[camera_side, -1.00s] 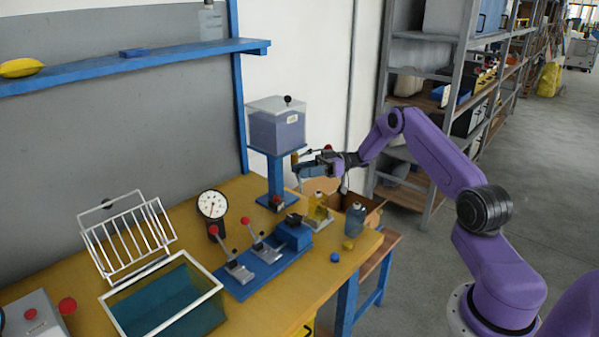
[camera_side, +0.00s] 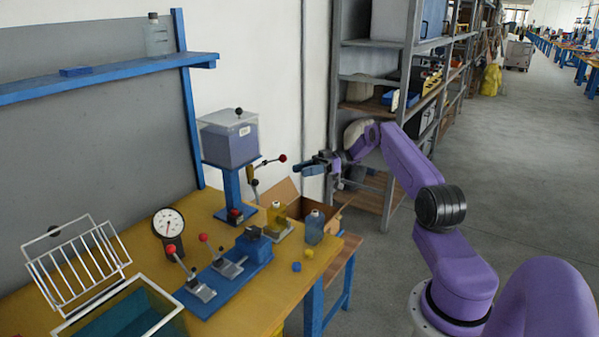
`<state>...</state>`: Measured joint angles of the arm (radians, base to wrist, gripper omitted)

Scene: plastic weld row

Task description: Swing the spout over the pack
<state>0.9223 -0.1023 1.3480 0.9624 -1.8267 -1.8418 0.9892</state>
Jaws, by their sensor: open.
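The spout (camera_side: 253,187) is a brass-coloured piece beside the clear-lidded tank (camera_side: 230,142) on its blue post. My gripper (camera_side: 304,168) is open and empty, just right of and slightly below the red ball, with a small visible gap. A yellow bottle-like container (camera_side: 277,213), perhaps the pack, stands on a small light plate (camera_side: 283,231) at the bench's right end, below and right of the spout. I cannot tell whether the spout's mouth lines up with it.
A blue-grey bottle (camera_side: 314,228) stands near the bench edge. A blue base (camera_side: 222,287) carries red-knobbed levers. A dial gauge (camera_side: 168,223), a wire rack (camera_side: 78,262) and a teal tray (camera_side: 128,318) are left. An open carton (camera_side: 312,210) stands behind the bottles.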

